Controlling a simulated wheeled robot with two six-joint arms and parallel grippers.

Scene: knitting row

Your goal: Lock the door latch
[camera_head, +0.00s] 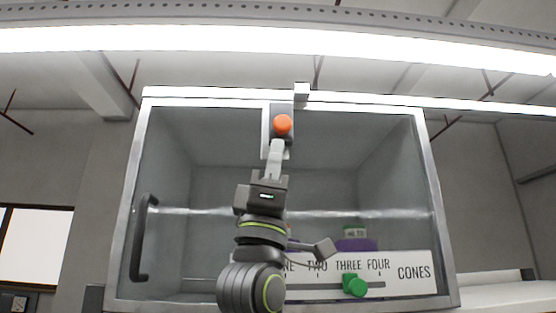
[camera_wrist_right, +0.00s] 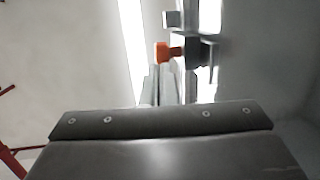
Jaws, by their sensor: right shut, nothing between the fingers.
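The door latch (camera_head: 269,134) is a pale upright plate with an orange knob (camera_head: 283,125) at the top middle of a glass-fronted cabinet. The glass door (camera_head: 190,215) appears closed, with a dark vertical handle (camera_head: 144,237) at its left. My right gripper (camera_head: 277,146) points up at the latch, its tips just below the orange knob. The fingers are shut and empty. In the right wrist view the orange knob (camera_wrist_right: 162,52) is just beyond the fingertips; I cannot tell whether they touch. My left gripper is not in view.
A white label strip (camera_head: 414,287) reading TWO, THREE, FOUR and CONES runs along the cabinet's lower edge, with a green knob (camera_head: 355,285) on it. A purple item with a green top (camera_head: 355,238) is inside. A small pale block (camera_head: 301,91) sits on the top frame.

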